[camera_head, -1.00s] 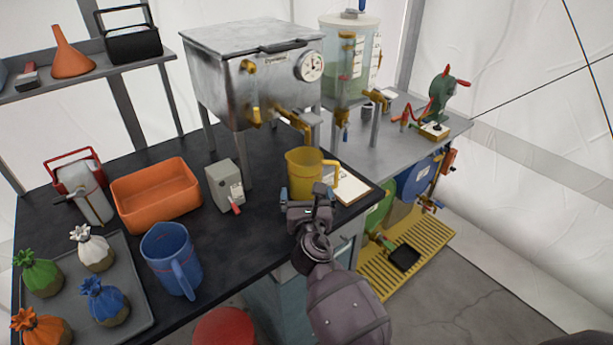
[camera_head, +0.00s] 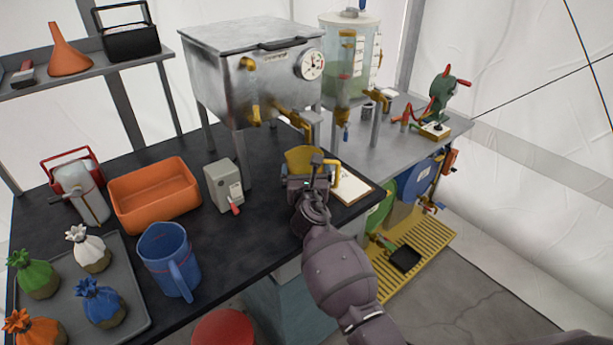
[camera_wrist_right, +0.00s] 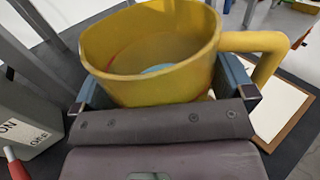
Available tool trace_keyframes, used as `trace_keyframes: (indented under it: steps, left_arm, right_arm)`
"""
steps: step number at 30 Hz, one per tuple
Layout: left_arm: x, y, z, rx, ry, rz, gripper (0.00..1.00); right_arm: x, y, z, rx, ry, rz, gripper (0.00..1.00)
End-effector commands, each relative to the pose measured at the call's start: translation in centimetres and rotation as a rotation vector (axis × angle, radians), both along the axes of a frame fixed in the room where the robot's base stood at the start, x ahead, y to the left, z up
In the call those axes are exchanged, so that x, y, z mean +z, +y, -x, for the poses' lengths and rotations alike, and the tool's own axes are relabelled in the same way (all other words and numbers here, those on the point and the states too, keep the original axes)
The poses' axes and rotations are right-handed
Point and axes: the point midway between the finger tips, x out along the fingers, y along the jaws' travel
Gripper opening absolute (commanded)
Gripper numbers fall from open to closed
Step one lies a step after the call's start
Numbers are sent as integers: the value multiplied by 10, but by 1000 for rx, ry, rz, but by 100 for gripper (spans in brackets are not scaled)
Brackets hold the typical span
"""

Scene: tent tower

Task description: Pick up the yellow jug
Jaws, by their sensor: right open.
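The yellow jug (camera_head: 309,160) stands upright on the dark worktop, in front of the metal tank's tap, its handle to the right. In the right wrist view the jug (camera_wrist_right: 150,85) sits between the two blue-grey fingers, with its rim and part of its inside showing. My right gripper (camera_head: 309,182) is open around the jug's body, and in the head view it hides the jug's lower part. In the wrist view the right finger lies between the body and the handle. My left gripper is not in view.
A grey switch box (camera_head: 224,184) stands left of the jug, and a clipboard (camera_head: 350,187) lies to its right. The metal tank (camera_head: 250,70) with brass taps (camera_head: 292,118) rises behind. A blue jug (camera_head: 168,258) and an orange bin (camera_head: 155,195) are farther left.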

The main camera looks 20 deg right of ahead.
Motion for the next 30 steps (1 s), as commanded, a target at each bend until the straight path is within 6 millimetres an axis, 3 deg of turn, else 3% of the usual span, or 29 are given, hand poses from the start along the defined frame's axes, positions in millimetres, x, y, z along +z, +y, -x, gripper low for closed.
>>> trace_keyframes:
  steps: [4,14,23,30]
  left_arm:
    - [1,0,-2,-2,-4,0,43]
    - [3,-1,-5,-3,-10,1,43]
    - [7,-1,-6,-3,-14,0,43]
    - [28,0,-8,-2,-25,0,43]
  right_arm:
    - [0,0,0,0,0,0,100]
    - [1,0,0,1,-3,1,52]
    - [7,0,0,1,-4,0,51]
    - [40,0,0,1,-9,2,51]
